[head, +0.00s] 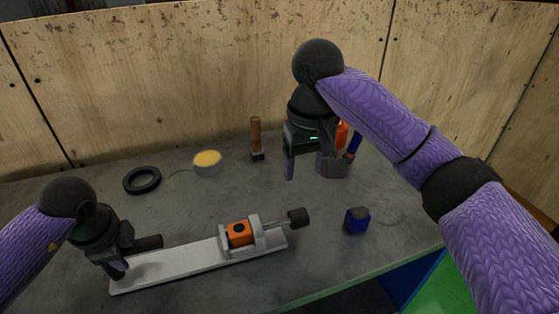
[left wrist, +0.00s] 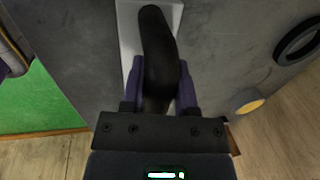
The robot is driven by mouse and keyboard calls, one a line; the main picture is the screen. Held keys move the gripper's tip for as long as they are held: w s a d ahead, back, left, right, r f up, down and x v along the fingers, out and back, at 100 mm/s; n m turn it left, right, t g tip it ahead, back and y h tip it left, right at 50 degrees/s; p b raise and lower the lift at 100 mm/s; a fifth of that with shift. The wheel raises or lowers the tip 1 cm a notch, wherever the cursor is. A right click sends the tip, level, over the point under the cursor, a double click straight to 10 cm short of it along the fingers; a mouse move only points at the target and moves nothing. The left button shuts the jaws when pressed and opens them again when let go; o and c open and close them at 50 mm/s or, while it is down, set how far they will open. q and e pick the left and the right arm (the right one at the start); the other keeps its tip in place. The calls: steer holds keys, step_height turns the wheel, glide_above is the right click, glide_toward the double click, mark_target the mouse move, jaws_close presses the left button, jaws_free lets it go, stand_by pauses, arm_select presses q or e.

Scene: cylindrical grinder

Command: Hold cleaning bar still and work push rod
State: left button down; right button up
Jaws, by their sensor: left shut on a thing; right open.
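A long pale base plate (head: 170,267) lies on the table at front centre-left. It carries a grey bracket with an orange block (head: 239,232) in it. A thin rod runs right from the bracket to a black knob (head: 298,217); this looks like the push rod. At the plate's left end is a thick black bar (head: 149,243), apparently the cleaning bar. My left gripper (head: 124,258) is shut on it, and the left wrist view shows the bar (left wrist: 155,35) between both fingers. My right gripper (head: 305,168) is open and empty, above the table behind the knob.
A grey holder (head: 335,168) with orange and blue tools stands just behind my right gripper. A small blue object (head: 357,220) lies right of the knob. A brush (head: 256,140), a yellow-topped tin (head: 207,162) and a black ring (head: 142,180) are at the back. Wooden panels close the rear.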

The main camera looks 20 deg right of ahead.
arm_select(q)
steer(key=shift+c, duration=1.4)
jaws_free()
steer(key=shift+r, duration=0.1)
step_height(320, 180, up, 12)
steer(key=s, duration=0.2)
steer(key=shift+s, duration=0.15)
steer(key=shift+s+f, duration=0.1)
steer(key=shift+f, duration=0.1)
